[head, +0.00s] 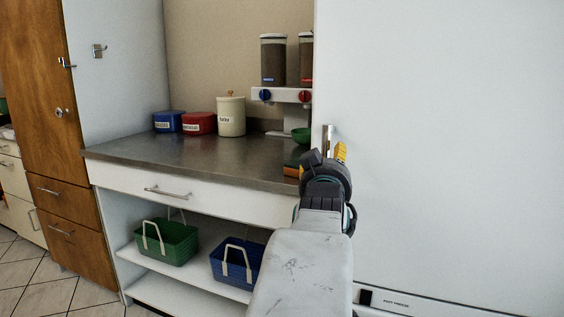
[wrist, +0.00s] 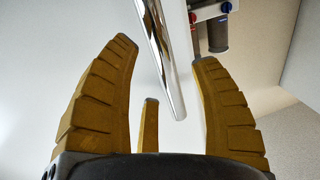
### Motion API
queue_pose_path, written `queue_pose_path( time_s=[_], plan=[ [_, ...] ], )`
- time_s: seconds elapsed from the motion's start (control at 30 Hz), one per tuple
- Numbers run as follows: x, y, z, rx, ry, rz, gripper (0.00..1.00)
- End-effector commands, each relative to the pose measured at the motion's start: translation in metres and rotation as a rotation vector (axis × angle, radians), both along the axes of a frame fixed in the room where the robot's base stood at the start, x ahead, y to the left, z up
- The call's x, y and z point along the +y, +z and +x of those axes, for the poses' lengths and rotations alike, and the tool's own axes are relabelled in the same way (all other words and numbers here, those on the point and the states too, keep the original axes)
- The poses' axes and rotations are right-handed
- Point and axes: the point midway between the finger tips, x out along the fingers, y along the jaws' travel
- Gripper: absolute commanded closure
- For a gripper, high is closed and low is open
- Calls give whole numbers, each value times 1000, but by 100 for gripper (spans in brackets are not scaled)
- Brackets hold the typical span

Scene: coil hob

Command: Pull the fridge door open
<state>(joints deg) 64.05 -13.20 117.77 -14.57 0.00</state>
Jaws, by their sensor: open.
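The fridge door (head: 450,130) is the large plain white panel filling the right of the head view, and it looks shut. Its upright metal handle (head: 328,138) is by the door's left edge, partly hidden behind my gripper (head: 338,158). In the wrist view the shiny handle bar (wrist: 162,50) runs from the top edge down to a free lower end, between the left and right yellow fingers in the picture. My gripper (wrist: 165,55) is open, with its fingers spread around the line of the bar. Contact with the bar cannot be told.
A counter (head: 215,155) with tins and a dispenser (head: 285,95) stands left of the fridge. Green (head: 165,242) and blue (head: 232,265) baskets sit on the shelf below. A strip marked "fast freeze" (head: 397,303) runs along the fridge's lower part. Tiled floor shows at bottom left.

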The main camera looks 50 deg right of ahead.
Motion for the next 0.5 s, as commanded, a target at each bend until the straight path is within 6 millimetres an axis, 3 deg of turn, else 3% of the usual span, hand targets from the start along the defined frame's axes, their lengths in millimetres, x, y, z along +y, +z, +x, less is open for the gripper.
queue_pose_path(
  time_s=[0.2, 0.5],
  plan=[
    [-18, 0, 9, 0, 0, 0, 42],
    [-26, 0, 12, 0, 0, 0, 42]
  ],
)
